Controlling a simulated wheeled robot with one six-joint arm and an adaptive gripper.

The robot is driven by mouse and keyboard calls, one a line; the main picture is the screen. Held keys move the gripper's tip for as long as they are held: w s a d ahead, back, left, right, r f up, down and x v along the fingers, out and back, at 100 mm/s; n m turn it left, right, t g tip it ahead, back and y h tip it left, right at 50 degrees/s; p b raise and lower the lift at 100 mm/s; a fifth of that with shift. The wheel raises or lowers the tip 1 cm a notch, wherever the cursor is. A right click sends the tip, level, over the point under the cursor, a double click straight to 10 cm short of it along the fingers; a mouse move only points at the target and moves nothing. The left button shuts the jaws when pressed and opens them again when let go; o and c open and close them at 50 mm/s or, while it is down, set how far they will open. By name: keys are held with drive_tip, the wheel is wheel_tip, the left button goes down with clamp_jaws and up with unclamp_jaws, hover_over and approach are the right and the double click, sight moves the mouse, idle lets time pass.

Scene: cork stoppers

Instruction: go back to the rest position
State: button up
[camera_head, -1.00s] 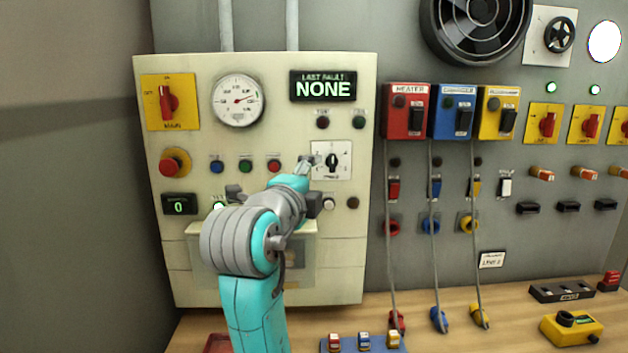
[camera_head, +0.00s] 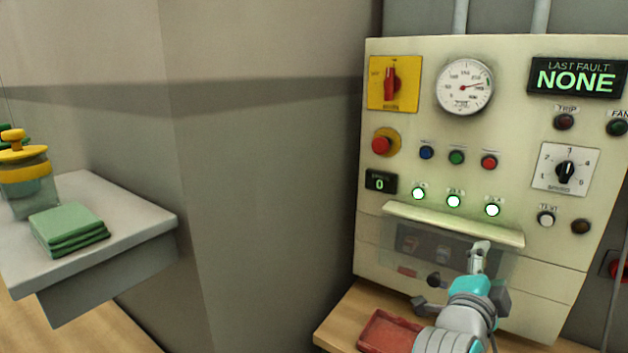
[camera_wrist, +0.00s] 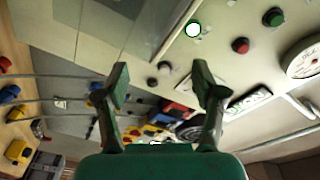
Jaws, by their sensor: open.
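My gripper (camera_wrist: 160,80) is open and empty in the wrist view, its two fingers apart with the panel and floor-side fittings seen beyond them. In the head view my gripper (camera_head: 462,278) is low in front of the cream control panel (camera_head: 520,275), by the clear cover under the three lit green lamps. Its fingertips are too small there to tell whether they touch anything. The speed dial (camera_head: 566,170) sits on a white plate to the upper right of the gripper. No cork stopper can be made out.
A red tray (camera_head: 388,332) lies on the wooden bench left of my arm. A grey shelf (camera_head: 140,225) at the left holds folded green cloths (camera_head: 68,228) and a yellow-lidded jar (camera_head: 25,185). A bare wall (camera_head: 270,200) stands between shelf and panel.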

drive_tip(key=s+a+f+n+t+y, duration=0.1)
drive_tip(key=s+a+f+n+y, duration=0.3)
drive_tip(key=f, duration=0.5)
drive_tip(key=s+a+f+n+y, duration=0.2)
drive_tip(key=s+f+n, duration=0.3)
drive_tip(key=s+f, duration=0.3)
drive_tip(key=s+a+f+n+t+y, duration=0.1)
drive_tip(key=s+a+f+n+y, duration=0.3)
drive_tip(key=f, duration=0.6)
drive_tip(key=s+a+f+n+g+y, duration=0.1)
drive_tip(key=s+n, duration=0.5)
drive_tip(key=s, duration=2.3)
drive_tip(key=shift+s+a+f+n+y, duration=0.35)
drive_tip(key=shift+a+f+y, duration=0.15)
drive_tip(key=shift+a+f, duration=0.35)
